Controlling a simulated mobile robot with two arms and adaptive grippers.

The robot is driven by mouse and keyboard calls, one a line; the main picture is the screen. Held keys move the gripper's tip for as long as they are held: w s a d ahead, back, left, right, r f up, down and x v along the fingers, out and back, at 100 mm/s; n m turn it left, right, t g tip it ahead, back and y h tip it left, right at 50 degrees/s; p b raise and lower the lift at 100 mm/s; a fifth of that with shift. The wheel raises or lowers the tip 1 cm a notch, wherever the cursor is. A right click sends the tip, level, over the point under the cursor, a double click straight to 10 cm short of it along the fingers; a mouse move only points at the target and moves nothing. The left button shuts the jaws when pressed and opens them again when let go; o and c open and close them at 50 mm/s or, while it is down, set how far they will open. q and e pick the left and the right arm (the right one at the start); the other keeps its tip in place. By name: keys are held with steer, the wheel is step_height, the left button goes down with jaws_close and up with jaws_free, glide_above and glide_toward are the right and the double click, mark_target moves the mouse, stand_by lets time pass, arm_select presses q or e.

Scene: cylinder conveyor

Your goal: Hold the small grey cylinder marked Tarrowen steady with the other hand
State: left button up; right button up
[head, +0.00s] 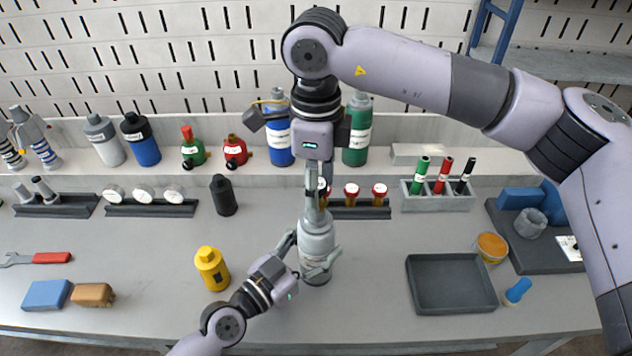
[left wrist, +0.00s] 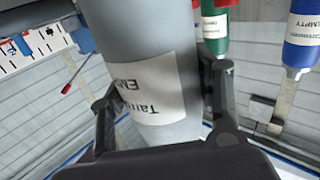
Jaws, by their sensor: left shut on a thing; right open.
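The small grey cylinder (head: 317,240) stands upright near the middle of the bench. In the left wrist view its pale grey body (left wrist: 125,32) carries a white label, upside down, reading "Tarr…" and "EM…", partly cut off. My left gripper (head: 306,256) is shut on its body from the lower left, and its fingers (left wrist: 165,105) lie on both sides of the body. My right gripper (head: 318,192) points straight down at the cylinder's top with its fingers open. The fingers hide the top, so I cannot tell whether they touch it.
A yellow bottle (head: 211,268) stands left of my left gripper, and a black bottle (head: 223,195) behind it. An empty dark tray (head: 450,284) lies to the right. Several cylinders, including a blue one (head: 279,135), line the back shelf. A vial rack (head: 360,212) stands just behind.

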steer(key=m, duration=0.5)
steer(key=shift+m, duration=0.3)
steer(key=shift+f, duration=1.25)
steer(key=shift+c, duration=0.6)
jaws_close()
